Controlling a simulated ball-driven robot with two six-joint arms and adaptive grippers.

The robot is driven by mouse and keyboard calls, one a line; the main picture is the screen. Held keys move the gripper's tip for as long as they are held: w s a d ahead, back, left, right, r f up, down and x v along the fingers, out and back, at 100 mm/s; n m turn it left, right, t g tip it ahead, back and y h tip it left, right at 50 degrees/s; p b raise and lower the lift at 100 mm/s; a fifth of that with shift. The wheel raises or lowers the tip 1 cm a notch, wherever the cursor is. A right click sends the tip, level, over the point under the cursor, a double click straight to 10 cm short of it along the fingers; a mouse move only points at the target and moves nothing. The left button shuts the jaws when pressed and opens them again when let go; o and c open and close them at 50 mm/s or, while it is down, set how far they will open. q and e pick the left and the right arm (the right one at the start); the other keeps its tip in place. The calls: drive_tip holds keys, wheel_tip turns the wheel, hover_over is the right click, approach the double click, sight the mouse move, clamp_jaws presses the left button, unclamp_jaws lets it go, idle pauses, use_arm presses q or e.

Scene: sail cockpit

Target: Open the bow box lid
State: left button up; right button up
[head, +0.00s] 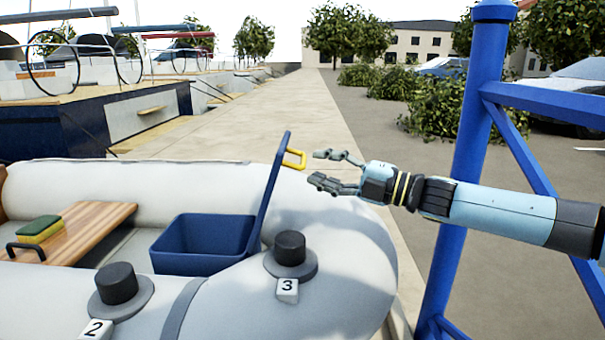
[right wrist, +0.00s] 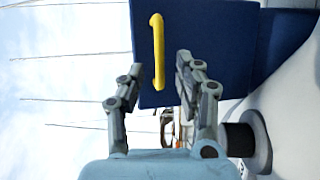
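The bow box (head: 200,246) is a blue open-topped box in the front of a grey inflatable boat. Its blue lid (head: 268,194) stands up nearly vertical, leaning a little to the right, on the box's right side. A yellow handle (head: 294,159) sticks out from the lid near its top. My right gripper (head: 318,168) is open and empty, just right of the handle and apart from it. In the right wrist view the handle (right wrist: 157,52) and lid (right wrist: 205,45) are ahead of the open fingers (right wrist: 160,85). My left gripper is not in view.
Black valve caps marked 3 (head: 290,249) and 2 (head: 117,284) sit on the boat's tube (head: 345,250). A wooden seat (head: 85,235) carries a green and yellow sponge (head: 40,229). A blue post (head: 468,150) stands beside my right arm.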

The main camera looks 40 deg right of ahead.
sight(303, 160)
drive_tip(key=shift+b+x, duration=0.45)
drive_tip(key=shift+x, duration=1.85)
clamp_jaws()
